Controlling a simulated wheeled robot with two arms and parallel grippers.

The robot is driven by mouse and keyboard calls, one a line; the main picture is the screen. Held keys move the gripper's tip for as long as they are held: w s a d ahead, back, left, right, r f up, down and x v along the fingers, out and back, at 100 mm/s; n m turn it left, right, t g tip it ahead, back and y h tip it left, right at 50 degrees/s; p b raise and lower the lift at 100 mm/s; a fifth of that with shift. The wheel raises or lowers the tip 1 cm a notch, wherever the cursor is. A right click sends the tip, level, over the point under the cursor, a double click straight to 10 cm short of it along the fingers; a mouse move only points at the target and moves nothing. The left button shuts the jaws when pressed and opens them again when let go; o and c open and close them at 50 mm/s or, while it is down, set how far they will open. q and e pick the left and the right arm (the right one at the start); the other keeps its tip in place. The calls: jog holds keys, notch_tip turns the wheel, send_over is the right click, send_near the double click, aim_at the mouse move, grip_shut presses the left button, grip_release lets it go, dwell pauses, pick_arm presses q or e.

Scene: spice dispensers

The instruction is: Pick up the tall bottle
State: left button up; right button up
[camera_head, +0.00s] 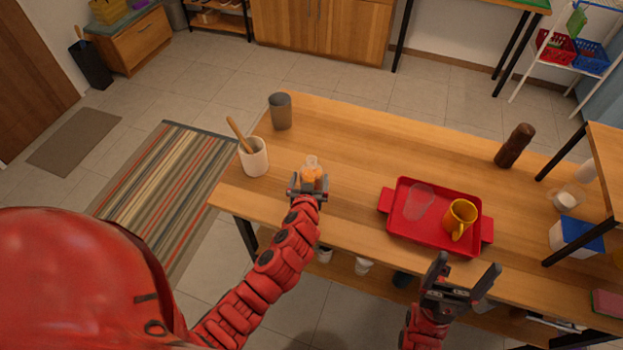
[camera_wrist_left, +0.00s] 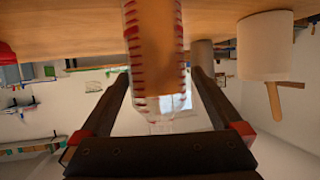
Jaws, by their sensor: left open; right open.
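A clear bottle with orange contents (camera_head: 311,170) stands on the wooden table near its front edge. In the left wrist view, which is upside down, the same bottle (camera_wrist_left: 152,45) shows large, with red marks along its sides. My left gripper (camera_head: 308,183) is open at the bottle, with one finger on either side of it in the wrist view (camera_wrist_left: 160,75). I cannot tell whether the fingers touch it. A tall dark brown bottle-like object (camera_head: 514,146) stands toward the right of the table. My right gripper (camera_head: 464,272) is open and empty near the table's front edge.
A red tray (camera_head: 399,238) holds a yellow mug (camera_head: 460,216) and a clear cup (camera_head: 419,202). A white pot with a wooden tool (camera_head: 254,158) and a grey cup (camera_head: 280,111) stand at the left. The table between bottle and tray is mostly clear. A raised shelf (camera_head: 607,150) stands at right.

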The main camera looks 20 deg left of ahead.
pick_arm(q)
jog(key=shift+w, duration=0.35)
jog(key=shift+f+p+x, duration=0.15)
jog(key=shift+p+x, duration=0.3)
jog(key=shift+x, duration=0.6)
jog(key=shift+f+p+x, duration=0.15)
jog(key=shift+p+x, duration=0.3)
jog(key=shift+x, duration=0.55)
jog(key=shift+s+d, duration=0.1)
grip_shut()
